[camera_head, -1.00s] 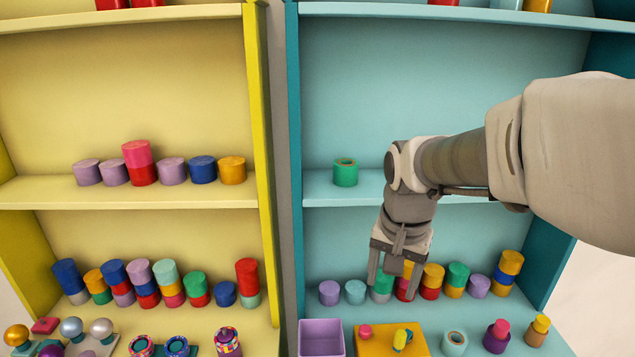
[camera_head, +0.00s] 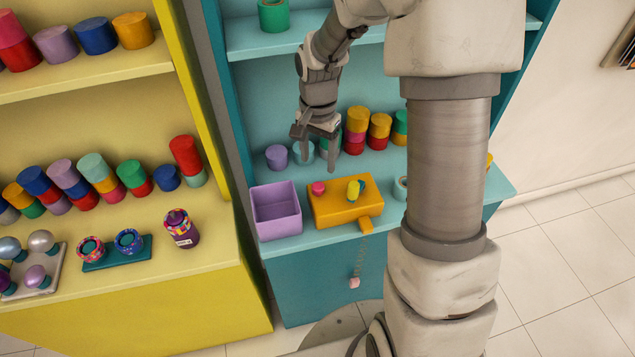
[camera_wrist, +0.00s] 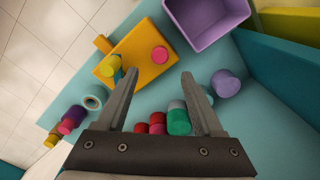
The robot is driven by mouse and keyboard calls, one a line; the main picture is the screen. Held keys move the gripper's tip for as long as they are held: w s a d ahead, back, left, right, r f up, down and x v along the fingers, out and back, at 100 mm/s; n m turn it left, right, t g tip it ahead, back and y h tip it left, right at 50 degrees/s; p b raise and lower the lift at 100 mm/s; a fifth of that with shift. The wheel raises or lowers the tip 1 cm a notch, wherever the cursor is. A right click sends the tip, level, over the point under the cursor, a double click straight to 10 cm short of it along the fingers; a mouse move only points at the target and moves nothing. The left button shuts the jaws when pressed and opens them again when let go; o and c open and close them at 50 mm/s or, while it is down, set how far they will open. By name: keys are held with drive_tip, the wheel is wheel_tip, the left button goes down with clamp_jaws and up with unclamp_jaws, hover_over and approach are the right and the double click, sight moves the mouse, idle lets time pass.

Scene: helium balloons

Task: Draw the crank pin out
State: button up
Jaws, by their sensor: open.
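An orange box (camera_head: 335,212) stands on the teal cabinet's counter and also shows in the wrist view (camera_wrist: 135,45). On its top are a pink round knob (camera_head: 318,188) and a yellow upright piece (camera_head: 353,190) with a teal part beside it. I cannot tell for sure which piece is the crank pin. An orange tab (camera_head: 366,226) sticks out of the box's front. A chain (camera_head: 358,252) hangs near the tab with a small pink piece (camera_head: 354,282) at its end.
A lilac open bin (camera_head: 276,211) stands left of the orange box. Several coloured cylinders (camera_head: 357,126) stand in a row behind, near my fingers. A pale teal ring-shaped piece (camera_wrist: 93,102) stands beside the box. A yellow cabinet (camera_head: 130,300) is on the left.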

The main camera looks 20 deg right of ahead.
sight(318, 186)
wheel_tip(318, 186, down, 9)
drive_tip(key=shift+f, duration=0.2)
drive_tip(key=shift+c, duration=0.3)
clamp_jaws()
idle(1.2)
